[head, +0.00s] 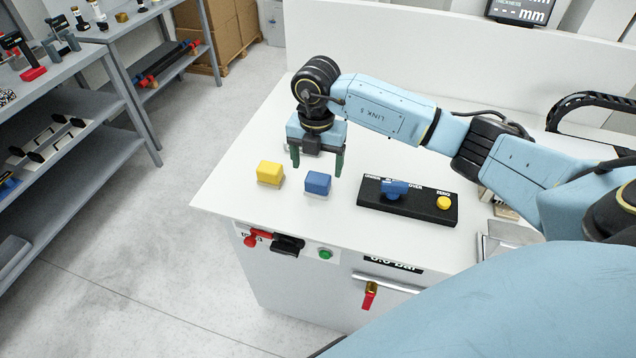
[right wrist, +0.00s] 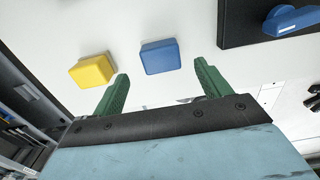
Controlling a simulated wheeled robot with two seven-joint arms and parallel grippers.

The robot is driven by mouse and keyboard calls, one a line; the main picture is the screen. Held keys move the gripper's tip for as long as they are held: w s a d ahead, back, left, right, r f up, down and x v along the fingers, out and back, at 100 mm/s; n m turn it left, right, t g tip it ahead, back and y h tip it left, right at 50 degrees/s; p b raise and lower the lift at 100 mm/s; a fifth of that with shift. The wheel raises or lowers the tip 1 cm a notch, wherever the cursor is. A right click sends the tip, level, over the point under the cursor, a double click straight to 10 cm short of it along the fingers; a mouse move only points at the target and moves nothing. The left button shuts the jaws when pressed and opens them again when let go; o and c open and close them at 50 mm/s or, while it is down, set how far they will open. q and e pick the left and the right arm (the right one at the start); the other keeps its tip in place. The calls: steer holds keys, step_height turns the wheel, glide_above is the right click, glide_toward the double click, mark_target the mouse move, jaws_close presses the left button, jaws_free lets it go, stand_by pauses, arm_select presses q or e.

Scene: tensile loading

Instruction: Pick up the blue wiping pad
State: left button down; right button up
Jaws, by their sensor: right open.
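The blue wiping pad (head: 318,182) is a small block with a white underside, lying on the white cabinet top near its front edge. In the right wrist view the blue pad (right wrist: 160,56) lies beyond the fingertips, in line with the gap between them. My right gripper (head: 317,171) is open, its green fingers pointing down just behind the pad in the head view. Its two green fingers also show in the right wrist view (right wrist: 163,78), with nothing between them. My left gripper is not in view.
A yellow pad (head: 270,173) lies just left of the blue one. A black panel (head: 400,208) with a blue knob (head: 394,188) and a yellow button (head: 444,202) lies to the right. Grey shelves (head: 75,70) stand left across the floor.

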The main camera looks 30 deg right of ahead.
mark_target(318, 177)
steer(key=shift+d+f+p, duration=0.1)
steer(key=shift+f+p, duration=0.45)
steer(key=shift+f, duration=2.2)
steer(key=c, duration=1.1)
